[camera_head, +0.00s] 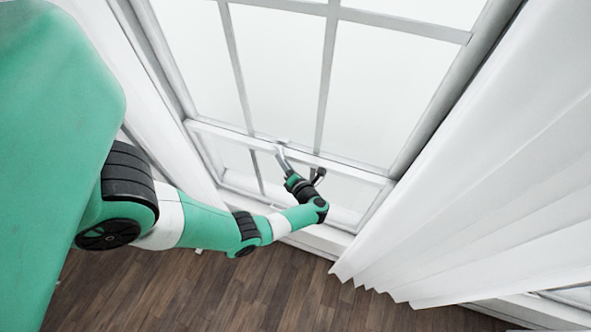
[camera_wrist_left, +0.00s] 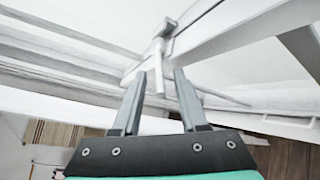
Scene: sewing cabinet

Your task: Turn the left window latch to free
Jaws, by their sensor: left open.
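The left window latch (camera_wrist_left: 158,52) is a small white fitting on the white window rail, with a thin lever hanging from it. In the left wrist view the lever's end lies between the two grey fingers of my left gripper (camera_wrist_left: 160,76), with a gap visible on each side. The gripper is open. In the head view my left gripper (camera_head: 281,159) is at the middle rail of the window, just below the latch (camera_head: 283,141), which shows only as a small pale piece. My right gripper is not in view.
White curtains (camera_head: 490,180) hang at the right and others (camera_head: 135,95) at the left of the window. The paned sash (camera_head: 328,75) rises above the rail. A dark wood floor (camera_head: 240,290) lies below, clear where it shows.

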